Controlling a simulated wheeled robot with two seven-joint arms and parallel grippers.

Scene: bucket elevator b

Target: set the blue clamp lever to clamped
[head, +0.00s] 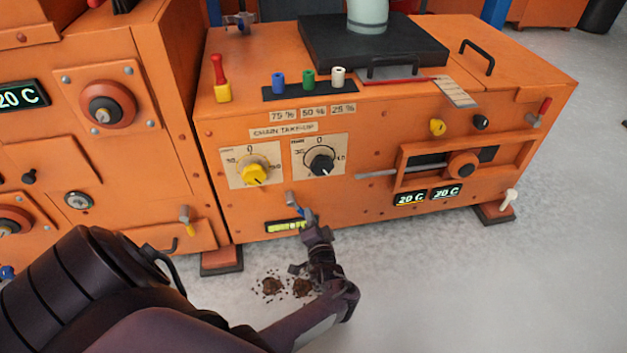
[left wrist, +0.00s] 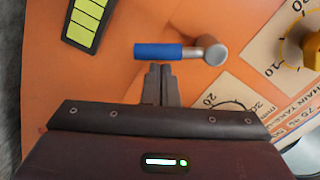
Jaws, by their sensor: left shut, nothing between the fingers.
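The blue clamp lever (head: 298,209) sits low on the front of the orange machine, below the black dial; my gripper partly hides it in the head view. In the left wrist view the blue lever handle (left wrist: 158,52) lies level in the picture, pointing left from its grey round pivot (left wrist: 214,51). My left gripper (head: 309,216) is shut and empty, with its fingertips (left wrist: 158,69) right at the handle's side. I cannot tell whether they touch it. The right gripper is not in view.
A yellow-green level strip (head: 286,226) sits just below the lever. A yellow dial (head: 254,173) and a black dial (head: 320,162) are above it. A slide with an orange knob (head: 462,165) is to the right. Dark crumbs (head: 273,286) lie on the grey floor.

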